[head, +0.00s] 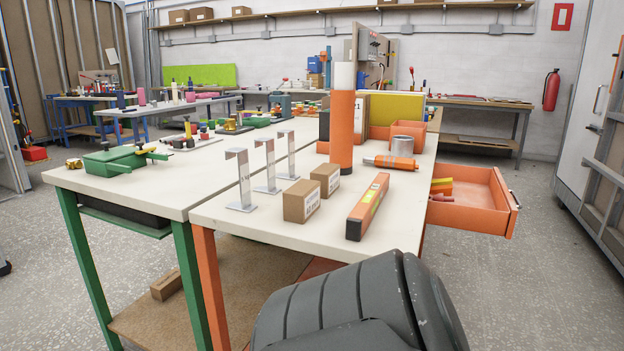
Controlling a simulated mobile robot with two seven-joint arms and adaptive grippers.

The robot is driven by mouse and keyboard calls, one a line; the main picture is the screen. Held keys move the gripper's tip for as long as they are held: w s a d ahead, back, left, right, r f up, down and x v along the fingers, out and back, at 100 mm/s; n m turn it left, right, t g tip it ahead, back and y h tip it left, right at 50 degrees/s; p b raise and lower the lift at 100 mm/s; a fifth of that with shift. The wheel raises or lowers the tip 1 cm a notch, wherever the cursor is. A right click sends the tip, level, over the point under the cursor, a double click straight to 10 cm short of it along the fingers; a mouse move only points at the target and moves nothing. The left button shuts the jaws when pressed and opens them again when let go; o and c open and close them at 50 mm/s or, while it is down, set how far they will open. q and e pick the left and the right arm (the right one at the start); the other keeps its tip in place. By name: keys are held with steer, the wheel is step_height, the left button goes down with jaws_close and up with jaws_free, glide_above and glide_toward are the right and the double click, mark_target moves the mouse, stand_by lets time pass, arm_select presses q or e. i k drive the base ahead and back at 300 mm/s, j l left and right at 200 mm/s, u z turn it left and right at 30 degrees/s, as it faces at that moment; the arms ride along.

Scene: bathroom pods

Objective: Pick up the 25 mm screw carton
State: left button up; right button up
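Two small brown cardboard cartons stand near the front edge of the white worktop. The nearer carton (301,201) has a pale label on its right-hand face. The other carton (325,179) stands just behind it and to the right, also with a label. The print is too small to read, so I cannot tell which is the 25 mm screw carton. Neither of my grippers is in view.
Three bent metal brackets (240,181) stand left of the cartons. A long orange box (368,207) lies to the right, with a tall orange cylinder (342,130) behind. An open orange drawer (480,198) juts out at right. A dark ribbed shape (345,300) covers the bottom foreground.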

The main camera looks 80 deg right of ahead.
mark_target(329, 174)
steer(key=i+z, duration=0.15)
steer(key=z, duration=0.3)
steer(key=i+z, duration=0.15)
steer(key=z, duration=0.3)
steer(key=i+z, duration=0.15)
steer(key=z, duration=0.25)
steer(key=i+z, duration=0.15)
steer(key=z, duration=0.3)
